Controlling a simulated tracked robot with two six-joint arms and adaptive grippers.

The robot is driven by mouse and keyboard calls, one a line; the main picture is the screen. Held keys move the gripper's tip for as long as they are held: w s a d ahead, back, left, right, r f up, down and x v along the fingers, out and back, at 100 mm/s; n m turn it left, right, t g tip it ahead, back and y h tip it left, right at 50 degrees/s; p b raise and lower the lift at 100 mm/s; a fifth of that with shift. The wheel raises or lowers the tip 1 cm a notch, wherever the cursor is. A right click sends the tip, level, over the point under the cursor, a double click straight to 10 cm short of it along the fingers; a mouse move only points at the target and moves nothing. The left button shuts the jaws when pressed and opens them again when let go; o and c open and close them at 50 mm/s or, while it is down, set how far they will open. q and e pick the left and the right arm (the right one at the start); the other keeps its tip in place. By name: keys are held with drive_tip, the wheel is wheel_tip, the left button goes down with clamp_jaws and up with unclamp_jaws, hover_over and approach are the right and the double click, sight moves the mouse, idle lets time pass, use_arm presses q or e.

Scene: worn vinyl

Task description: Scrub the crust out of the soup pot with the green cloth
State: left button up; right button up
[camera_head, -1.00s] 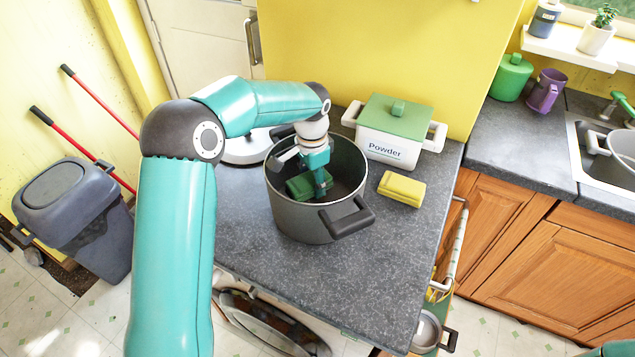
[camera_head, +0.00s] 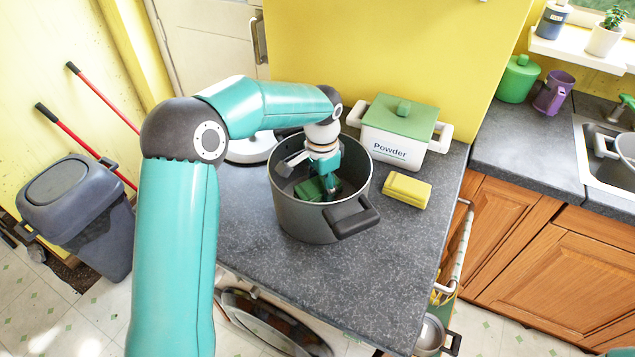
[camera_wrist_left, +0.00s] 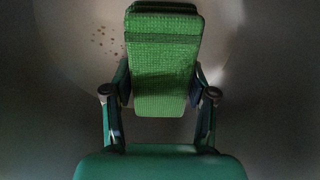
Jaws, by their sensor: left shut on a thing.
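The grey soup pot (camera_head: 304,222) stands on the dark speckled counter with its lid off. My left gripper (camera_head: 329,188) reaches down inside it from above, shut on the green cloth (camera_head: 310,190). In the left wrist view the folded, textured cloth (camera_wrist_left: 165,60) sits between the two fingers. A patch of small dark brown specks, the crust (camera_wrist_left: 104,38), shows on the pot's inner surface just left of the cloth. Whether the cloth presses on the surface is hard to tell. My right gripper is out of view.
A white Powder box (camera_head: 393,148) with a green lid stands behind the pot to the right. A yellow sponge (camera_head: 407,190) lies in front of it. A white round object (camera_head: 250,150) is behind the pot at left. The front of the counter (camera_head: 370,290) is clear.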

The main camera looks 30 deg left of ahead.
use_arm(q)
drive_tip(key=shift+s+d+b, duration=0.3)
drive_tip(key=shift+s+d, duration=0.15)
drive_tip(key=shift+d, duration=0.4)
drive_tip(key=shift+s+d+b, duration=0.25)
drive_tip(key=shift+s+d, duration=0.2)
drive_tip(key=shift+d, duration=0.35)
drive_tip(key=shift+f, duration=0.25)
drive_tip(key=shift+d, duration=0.15)
drive_tip(key=shift+s+d+b, duration=0.15)
drive_tip(key=shift+d+b, duration=0.05)
drive_tip(key=shift+b, duration=0.15)
drive_tip(key=shift+s+d+b, duration=0.25)
drive_tip(key=shift+s+d, duration=0.15)
drive_tip(key=shift+d, duration=0.35)
drive_tip(key=shift+s+d+b, duration=0.2)
drive_tip(key=shift+s+d, duration=0.15)
drive_tip(key=shift+d, duration=0.45)
drive_tip(key=shift+s+d+b, duration=0.25)
drive_tip(key=shift+s+d, duration=0.15)
drive_tip(key=shift+d, duration=0.35)
drive_tip(key=shift+s+a+f+b, duration=0.1)
drive_tip(key=shift+s+a+b, duration=0.15)
drive_tip(key=shift+s, duration=0.15)
drive_tip(key=shift+s+a+f+b, duration=0.1)
drive_tip(key=shift+s+b, duration=0.1)
drive_tip(key=shift+s, duration=0.15)
drive_tip(key=shift+s+a+r, duration=0.15)
drive_tip(key=shift+s+a, duration=0.2)
drive_tip(key=shift+s, duration=0.35)
